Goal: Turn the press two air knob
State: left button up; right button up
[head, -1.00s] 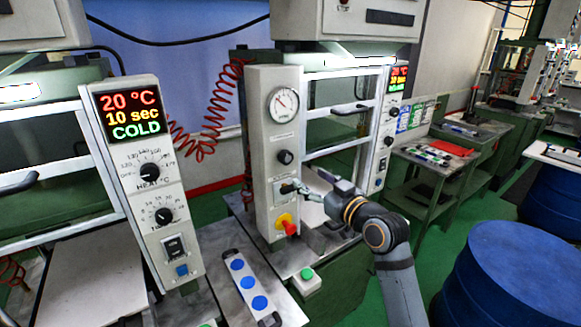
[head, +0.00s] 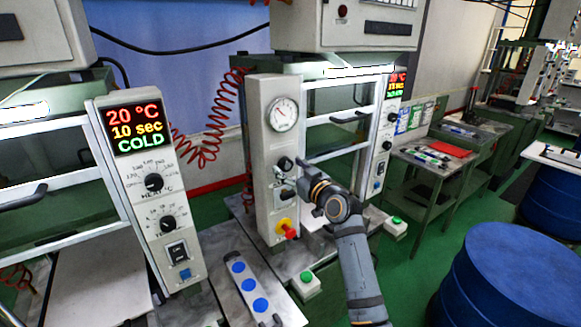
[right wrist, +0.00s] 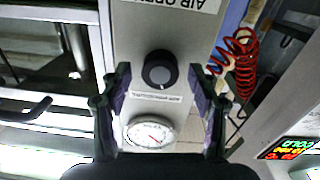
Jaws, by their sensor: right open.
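The press two air knob (head: 285,163) is a round black knob on the grey panel below the pressure gauge (head: 283,114). It also shows in the right wrist view (right wrist: 160,68), centred between the fingers, with the gauge (right wrist: 150,132) below it there. My right gripper (head: 298,170) is in front of the panel, just right of the knob in the head view. In the right wrist view its two fingers (right wrist: 160,80) are open, one on each side of the knob. I see no contact with it. My left gripper is not in view.
Below the knob are a switch plate (head: 285,190) and a red-and-yellow emergency button (head: 288,229). A red coiled hose (head: 212,130) hangs left of the panel. Press one's control panel (head: 155,190) stands at left, and blue drums (head: 515,275) stand at right.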

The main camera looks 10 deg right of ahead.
jog(key=c, duration=1.2)
jog(key=shift+o, duration=0.2)
jog(key=shift+m, duration=0.3)
jog(key=m+p, duration=0.2)
jog(key=m, duration=0.1)
jog(key=shift+r, duration=0.15)
jog(key=shift+m+p, duration=1.15)
jog(key=shift+m, duration=1.25)
